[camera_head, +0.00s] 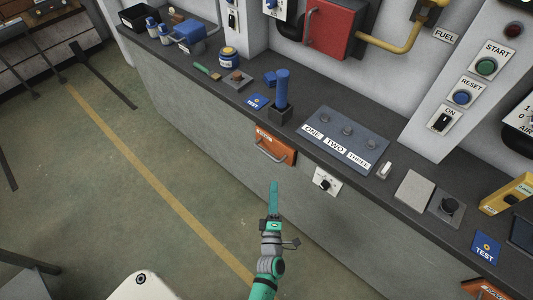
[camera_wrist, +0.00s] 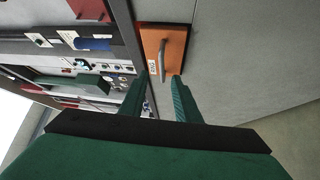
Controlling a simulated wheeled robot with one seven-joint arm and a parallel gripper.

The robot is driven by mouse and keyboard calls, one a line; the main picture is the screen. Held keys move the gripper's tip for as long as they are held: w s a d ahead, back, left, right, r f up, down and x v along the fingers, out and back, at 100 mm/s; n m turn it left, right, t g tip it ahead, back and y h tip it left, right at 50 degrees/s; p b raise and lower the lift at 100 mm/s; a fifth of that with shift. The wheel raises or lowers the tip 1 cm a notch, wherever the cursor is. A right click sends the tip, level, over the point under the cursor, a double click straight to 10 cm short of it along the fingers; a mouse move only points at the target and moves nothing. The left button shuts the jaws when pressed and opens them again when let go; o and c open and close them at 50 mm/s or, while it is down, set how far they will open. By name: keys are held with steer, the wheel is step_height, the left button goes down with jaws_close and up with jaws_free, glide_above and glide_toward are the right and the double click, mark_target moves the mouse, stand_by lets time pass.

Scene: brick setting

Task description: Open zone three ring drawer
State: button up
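An orange drawer (camera_head: 281,140) with a grey bar handle (camera_head: 270,152) sits in the front of the grey counter, below its edge, and looks shut. Its label is too small to read. In the wrist view the drawer (camera_wrist: 178,40) is ahead, with its handle (camera_wrist: 162,62) just beyond the gap between my fingers. My gripper (camera_head: 274,186) is in front of the counter, below the drawer in the head picture, apart from the handle. In the wrist view my gripper (camera_wrist: 159,82) has its two green fingers apart with nothing between them.
A second orange drawer (camera_head: 482,289) is at the lower right. A white switch plate (camera_head: 321,181) is right of the first drawer. A panel (camera_head: 346,124) marked ONE, TWO, THREE and a blue cylinder (camera_head: 282,88) stand on the counter.

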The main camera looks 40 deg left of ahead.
mark_target(266, 152)
steer(key=w+a+n, duration=0.1)
steer(key=w+a, duration=0.3)
steer(key=w+a+r+n+y, duration=0.1)
steer(key=w+a, duration=0.2)
steer(key=a, duration=0.1)
steer(key=w+a+n+g+y, duration=0.1)
steer(key=w+a+n, duration=0.1)
steer(key=w+a, duration=0.1)
steer(key=shift+w+a+r, duration=0.2)
steer(key=shift+w+a, duration=0.2)
steer(key=shift+w, duration=0.4)
steer(key=shift+c, duration=0.2)
jaws_close()
